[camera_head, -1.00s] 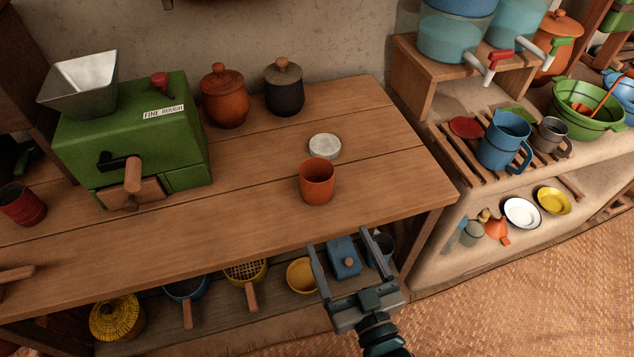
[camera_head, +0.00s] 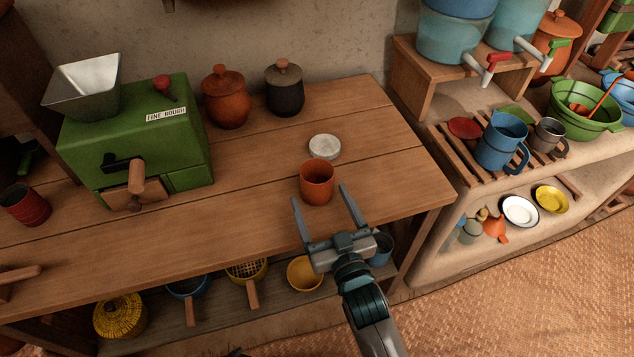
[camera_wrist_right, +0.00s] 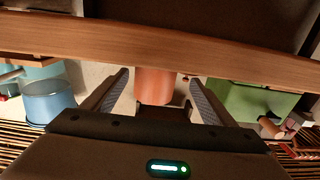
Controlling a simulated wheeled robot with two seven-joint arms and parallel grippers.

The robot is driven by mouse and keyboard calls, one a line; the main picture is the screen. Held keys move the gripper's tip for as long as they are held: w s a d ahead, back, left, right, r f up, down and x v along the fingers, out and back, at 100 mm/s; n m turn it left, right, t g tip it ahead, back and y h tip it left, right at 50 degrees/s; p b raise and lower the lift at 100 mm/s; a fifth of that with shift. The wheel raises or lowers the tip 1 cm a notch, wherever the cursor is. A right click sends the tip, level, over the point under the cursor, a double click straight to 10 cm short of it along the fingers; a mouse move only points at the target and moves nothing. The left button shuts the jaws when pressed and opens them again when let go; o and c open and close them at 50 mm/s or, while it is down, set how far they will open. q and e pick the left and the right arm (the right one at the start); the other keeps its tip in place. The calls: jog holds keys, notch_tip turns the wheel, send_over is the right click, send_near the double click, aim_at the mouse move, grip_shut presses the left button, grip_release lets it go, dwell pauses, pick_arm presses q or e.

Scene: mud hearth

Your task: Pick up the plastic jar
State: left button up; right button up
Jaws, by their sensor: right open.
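An open orange-brown jar (camera_head: 317,184), which I take to be the plastic jar, stands upright on the wooden table (camera_head: 240,215) near its front edge. In the right wrist view the jar (camera_wrist_right: 155,83) shows in the gap between the spread fingers (camera_wrist_right: 159,78), and no contact can be made out. My left gripper is out of view.
A green grinder (camera_head: 130,150) stands at the left. Orange (camera_head: 227,98) and black (camera_head: 285,90) lidded pots stand at the back. A lower shelf holds a yellow bowl (camera_head: 304,274) and pans. A blue jug (camera_head: 502,143) sits on a rack at right.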

aim_at(322, 195)
jog(key=x, duration=0.2)
jog(key=p+x, duration=0.1)
jog(key=x, duration=0.1)
jog(key=shift+w+d+r, duration=0.1)
jog(key=shift+d, duration=0.25)
jog(key=shift+w+a, duration=0.2)
jog(key=shift+w, duration=0.4)
jog(key=c, duration=1.1)
